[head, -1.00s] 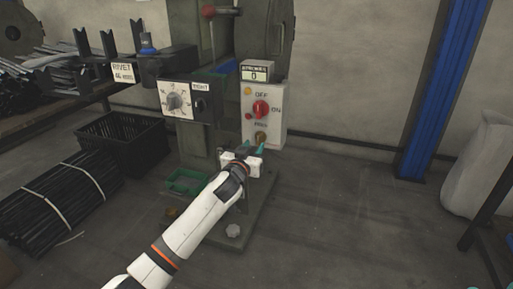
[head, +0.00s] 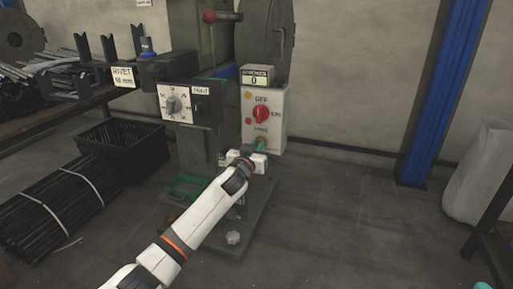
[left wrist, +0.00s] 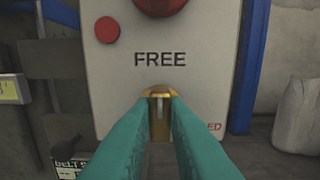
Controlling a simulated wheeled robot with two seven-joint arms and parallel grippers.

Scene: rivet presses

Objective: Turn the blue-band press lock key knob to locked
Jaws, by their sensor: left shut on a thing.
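The brass lock key knob (left wrist: 158,96) shows in the left wrist view below the word FREE on the white control box (head: 275,105). It looks upright, with its top toward FREE. A red label, partly hidden, ends in "ED" at its lower right. My left gripper (left wrist: 158,103) has its teal fingers shut on the knob, one on each side. In the head view my left gripper (head: 261,146) reaches the bottom of the box and hides most of the knob. A teal tip at the bottom right edge looks like part of my right gripper (head: 482,286); its jaws are cut off.
Above the knob, the box carries a red switch (head: 262,114) and a counter reading 0 (head: 254,76). A dial panel (head: 188,102) is at its left. A green tray (head: 187,187) sits low by the press. Open floor lies to the right.

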